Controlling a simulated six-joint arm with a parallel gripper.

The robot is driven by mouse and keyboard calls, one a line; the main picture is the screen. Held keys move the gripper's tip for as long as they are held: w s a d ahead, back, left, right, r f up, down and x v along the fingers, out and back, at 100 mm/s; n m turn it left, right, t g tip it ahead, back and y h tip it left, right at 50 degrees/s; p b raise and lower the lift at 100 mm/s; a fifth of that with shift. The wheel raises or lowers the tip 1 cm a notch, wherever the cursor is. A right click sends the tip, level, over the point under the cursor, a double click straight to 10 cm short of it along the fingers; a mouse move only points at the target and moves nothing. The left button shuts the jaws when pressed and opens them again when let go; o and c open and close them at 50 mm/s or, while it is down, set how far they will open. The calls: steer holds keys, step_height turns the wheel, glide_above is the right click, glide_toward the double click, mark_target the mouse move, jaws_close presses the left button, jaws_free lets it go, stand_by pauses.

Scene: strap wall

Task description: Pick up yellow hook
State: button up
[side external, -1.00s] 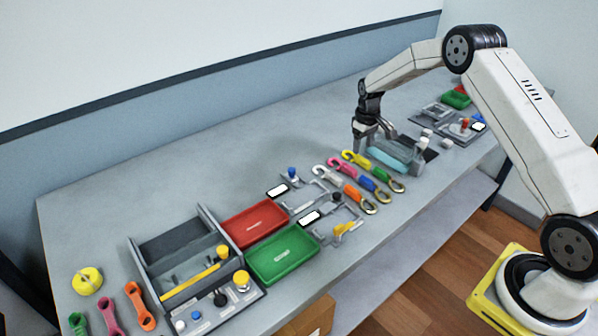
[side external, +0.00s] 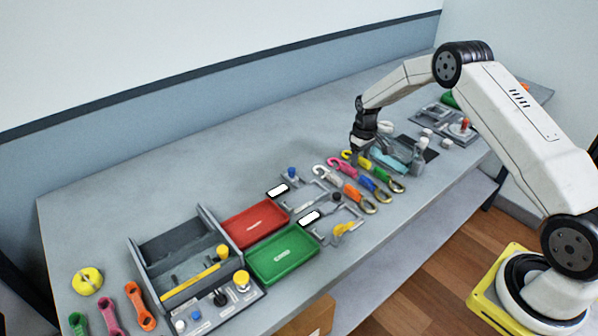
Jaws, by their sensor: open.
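The yellow hook (side external: 347,156) lies on the grey table at the far end of a group of coloured hooks, partly hidden by my gripper. A pink hook (side external: 334,164) lies just left of it, and a white hook (side external: 320,172) further left. My gripper (side external: 360,154) points down at the yellow hook and overlaps it in the view. The fingers are small here, and I cannot tell whether they touch the hook. Nothing shows held in them.
Blue, orange and green pieces (side external: 381,174) lie beside the hooks. A light blue item (side external: 388,160) and grey fixture (side external: 415,155) stand right of my gripper. Red (side external: 236,218) and green (side external: 255,266) trays are at left front. The table behind the hooks is clear.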

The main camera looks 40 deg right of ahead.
jaws_close()
steer(key=shift+r, duration=0.1)
steer(key=shift+r, duration=0.65)
steer(key=s+a+r, duration=0.4)
steer(key=s+r, duration=0.7)
steer(key=s, duration=0.2)
steer(key=shift+s+r, duration=0.2)
steer(key=shift+r, duration=0.1)
steer(key=shift+w, duration=0.1)
stand_by(0.4)
